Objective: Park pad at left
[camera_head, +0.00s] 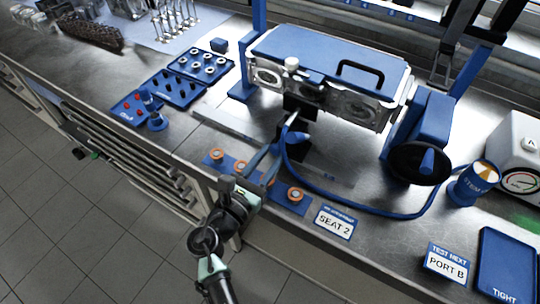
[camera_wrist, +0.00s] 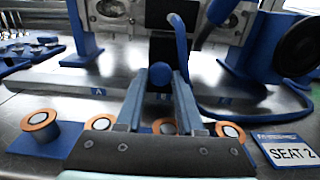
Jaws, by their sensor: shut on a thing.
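My gripper (camera_head: 284,143) reaches over the bench to the front of the engine head. In the wrist view my gripper (camera_wrist: 160,82) has its two blue fingers closed around a round blue knob (camera_wrist: 160,72), which seems to be the pad's handle. A black block (camera_wrist: 164,48) stands right behind the knob, below the head's ports; I cannot tell whether it is joined to the knob. A blue hose (camera_head: 340,204) loops from this spot to the right along the bench. The pad's face is hidden. The metal engine head (camera_head: 350,105) has a blue cover and a black handle.
A blue strip with several orange-ringed plugs (camera_head: 296,194) lies in front, beside a SEAT 2 card (camera_head: 333,225). A black wheel (camera_head: 420,163) is right of the head. Blue trays (camera_head: 172,88) stand at left. A PORT B card (camera_head: 446,264) lies at the right front.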

